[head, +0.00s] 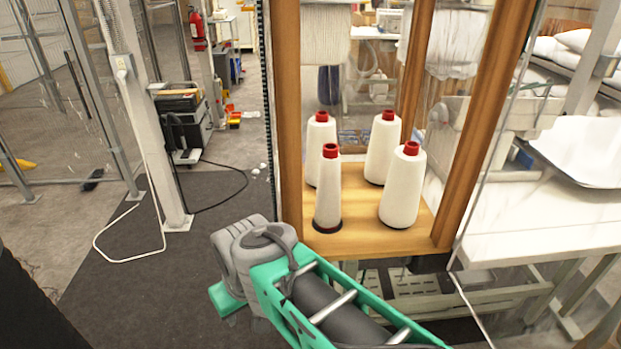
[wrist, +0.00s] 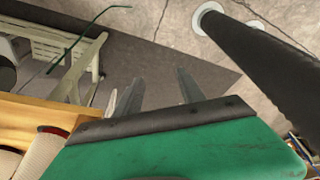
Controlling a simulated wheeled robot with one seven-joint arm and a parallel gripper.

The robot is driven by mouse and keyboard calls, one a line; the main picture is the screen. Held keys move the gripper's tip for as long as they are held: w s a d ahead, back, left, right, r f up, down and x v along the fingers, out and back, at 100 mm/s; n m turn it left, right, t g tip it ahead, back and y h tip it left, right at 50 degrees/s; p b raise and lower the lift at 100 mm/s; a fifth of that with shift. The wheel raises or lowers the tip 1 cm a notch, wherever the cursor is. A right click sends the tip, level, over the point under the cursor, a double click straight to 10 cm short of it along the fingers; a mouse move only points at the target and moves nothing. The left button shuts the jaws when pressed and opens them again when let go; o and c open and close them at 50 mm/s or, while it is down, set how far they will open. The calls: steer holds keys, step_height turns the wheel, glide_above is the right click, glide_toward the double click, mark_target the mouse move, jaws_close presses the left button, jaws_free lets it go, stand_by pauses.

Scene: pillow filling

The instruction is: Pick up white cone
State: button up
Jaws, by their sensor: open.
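Several white cones of thread with red tips stand upright on a wooden shelf (head: 368,240) in the head view. A front-left cone (head: 328,198) and a front-right cone (head: 402,190) are nearest. A back-left cone (head: 312,152) and a back-right cone (head: 382,148) stand behind them. In the wrist view, part of a white cone (wrist: 42,156) shows at the lower left beside the wooden edge (wrist: 40,112). My gripper's fingers (wrist: 158,92) are apart with nothing between them, right of the shelf. The fingers are hard to make out in the head view.
Wooden posts (head: 290,110) frame the shelf at left and right. A white table (head: 500,225) with a white tray (head: 585,150) is at the right. A grey post (head: 150,130) with a white cable stands at the left. Open floor (head: 225,195) lies left of the shelf.

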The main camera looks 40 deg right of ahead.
steer(key=shift+o, duration=1.4)
steer(key=w+d+r+m+p, duration=0.1)
steer(key=d+r+m+p, duration=0.1)
steer(key=d, duration=0.5)
steer(key=shift+r+m+h, duration=0.3)
steer(key=shift+r, duration=0.15)
steer(key=shift+o, duration=0.4)
steer(key=s+d+r+m+p, duration=0.1)
steer(key=d+m+p, duration=0.1)
steer(key=d, duration=0.4)
steer(key=s+d+r+m+p, duration=0.1)
steer(key=d+r+m+p, duration=0.1)
steer(key=d, duration=0.4)
steer(key=shift+s+d+r+g+h, duration=0.2)
steer(key=shift+s+g+h, duration=0.1)
steer(key=shift+g, duration=0.1)
step_height(320, 180, up, 19)
steer(key=n+t+p, duration=0.2)
steer(key=n+t, duration=0.2)
glide_above(332, 148)
steer(key=s, duration=0.4)
steer(key=shift+w+a+r, duration=0.15)
steer(key=shift+w+a, duration=0.1)
steer(key=shift+a, duration=0.15)
steer(key=shift+w, duration=0.2)
steer(key=x, duration=0.7)
steer(key=shift+d+p, duration=0.15)
steer(key=shift+p, duration=0.25)
